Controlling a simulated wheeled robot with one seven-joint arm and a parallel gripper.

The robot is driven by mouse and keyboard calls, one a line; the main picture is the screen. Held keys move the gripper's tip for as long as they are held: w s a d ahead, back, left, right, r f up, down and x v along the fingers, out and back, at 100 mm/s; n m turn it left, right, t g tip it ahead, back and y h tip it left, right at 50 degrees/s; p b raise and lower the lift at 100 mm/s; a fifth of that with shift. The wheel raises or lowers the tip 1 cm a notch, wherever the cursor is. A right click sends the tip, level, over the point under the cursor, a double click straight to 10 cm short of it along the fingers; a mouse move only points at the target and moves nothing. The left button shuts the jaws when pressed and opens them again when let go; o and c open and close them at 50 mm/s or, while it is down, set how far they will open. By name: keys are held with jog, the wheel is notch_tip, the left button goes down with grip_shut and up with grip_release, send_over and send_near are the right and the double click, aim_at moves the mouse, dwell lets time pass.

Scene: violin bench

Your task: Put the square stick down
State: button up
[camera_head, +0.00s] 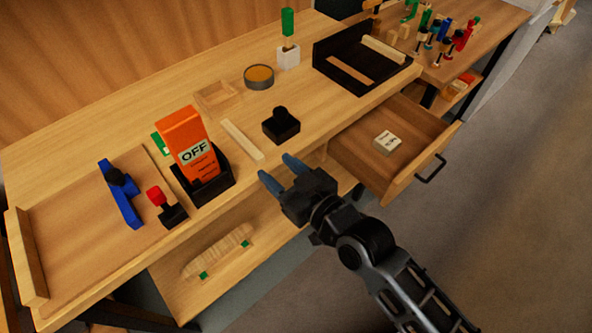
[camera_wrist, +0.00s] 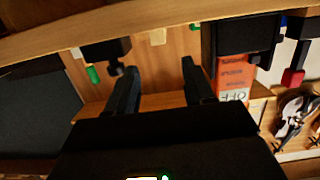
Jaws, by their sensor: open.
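A pale square stick (camera_head: 242,139) lies flat on the bench top, between the orange box and a black block with a knob. The fingers also show apart in the wrist view (camera_wrist: 159,68).
The black knobbed block (camera_head: 281,127) is right of the stick; the orange box (camera_head: 187,143) in its black holder is left. A drawer (camera_head: 410,138) stands open at right with a pale block (camera_head: 387,142) inside. A black tray (camera_head: 330,73) holds another pale strip.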

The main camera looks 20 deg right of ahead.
jog(key=shift+s+d, duration=0.1)
jog(key=s+d+r+h, duration=0.1)
jog(key=s+d, duration=0.2)
jog(key=s, duration=0.6)
jog(key=s+d+r+m+h, duration=0.1)
jog(key=s+d, duration=0.2)
jog(key=s, duration=0.6)
jog(key=s+d+r+m+h, duration=0.1)
jog(key=s+d, duration=0.3)
jog(key=s, duration=0.5)
jog(key=shift+r+h, duration=0.2)
jog(key=shift+h, duration=0.3)
jog(key=shift+m+g+h, duration=0.4)
jog(key=shift+m+h, duration=0.1)
jog(key=shift+m, duration=0.3)
jog(key=s+r, duration=0.6)
jog(key=s, duration=0.1)
jog(key=shift+r, duration=0.1)
